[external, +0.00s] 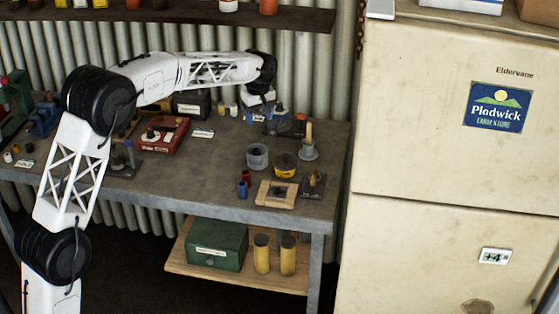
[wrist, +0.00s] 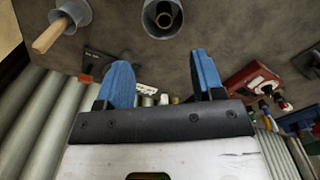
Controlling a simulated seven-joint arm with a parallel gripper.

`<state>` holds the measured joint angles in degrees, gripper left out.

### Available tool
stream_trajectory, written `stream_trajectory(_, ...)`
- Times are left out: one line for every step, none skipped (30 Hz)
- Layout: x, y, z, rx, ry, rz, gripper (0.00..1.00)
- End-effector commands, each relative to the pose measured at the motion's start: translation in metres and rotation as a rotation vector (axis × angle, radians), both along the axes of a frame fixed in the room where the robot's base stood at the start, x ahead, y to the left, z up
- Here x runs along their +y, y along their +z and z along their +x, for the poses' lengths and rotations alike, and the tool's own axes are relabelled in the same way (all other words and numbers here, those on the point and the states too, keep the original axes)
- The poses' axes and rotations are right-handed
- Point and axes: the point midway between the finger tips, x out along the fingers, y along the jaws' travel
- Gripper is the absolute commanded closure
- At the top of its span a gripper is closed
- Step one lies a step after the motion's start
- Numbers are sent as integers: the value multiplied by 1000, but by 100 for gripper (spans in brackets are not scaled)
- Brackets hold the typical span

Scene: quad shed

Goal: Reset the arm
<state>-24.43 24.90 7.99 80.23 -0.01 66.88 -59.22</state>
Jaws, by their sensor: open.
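My arm (external: 155,78) reaches from the lower left across the back of the grey workbench (external: 210,170). My gripper (wrist: 160,82) shows in the wrist view as two blue fingers spread apart with nothing between them. In the external view my gripper (external: 273,116) is small, over the back right part of the bench, near the corrugated wall. Whether the fingers touch anything there cannot be told.
A red box (external: 164,136), a grey cup (external: 257,157), a yellow tin (external: 285,167), a funnel-like piece with a wooden handle (external: 308,149) and a wooden frame (external: 277,194) stand on the bench. A cream fridge (external: 440,130) stands at right. A shelf (external: 180,17) hangs above.

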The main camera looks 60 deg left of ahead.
Motion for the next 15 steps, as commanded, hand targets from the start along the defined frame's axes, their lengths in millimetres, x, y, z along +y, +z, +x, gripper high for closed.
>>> stream_trajectory(0,0,0,0,0,0,38)
stream_trajectory(0,0,0,0,0,0,38)
stream_trajectory(0,0,0,0,0,0,38)
stream_trajectory(0,0,0,0,0,0,38)
stream_trajectory(0,0,0,0,0,0,38)
stream_trajectory(0,0,0,0,0,0,38)
stream_trajectory(0,0,0,0,0,0,38)
stream_trajectory(0,0,0,0,0,0,38)
stream_trajectory(0,0,0,0,-1,0,38)
stream_trajectory(-1,0,0,0,-2,0,38)
stream_trajectory(-1,1,-1,-1,-3,0,38)
stream_trajectory(-3,2,-2,-1,-6,1,38)
stream_trajectory(-4,4,-2,-2,-10,1,38)
stream_trajectory(-6,5,-4,-3,-14,2,38)
stream_trajectory(-9,8,-5,-5,-21,2,38)
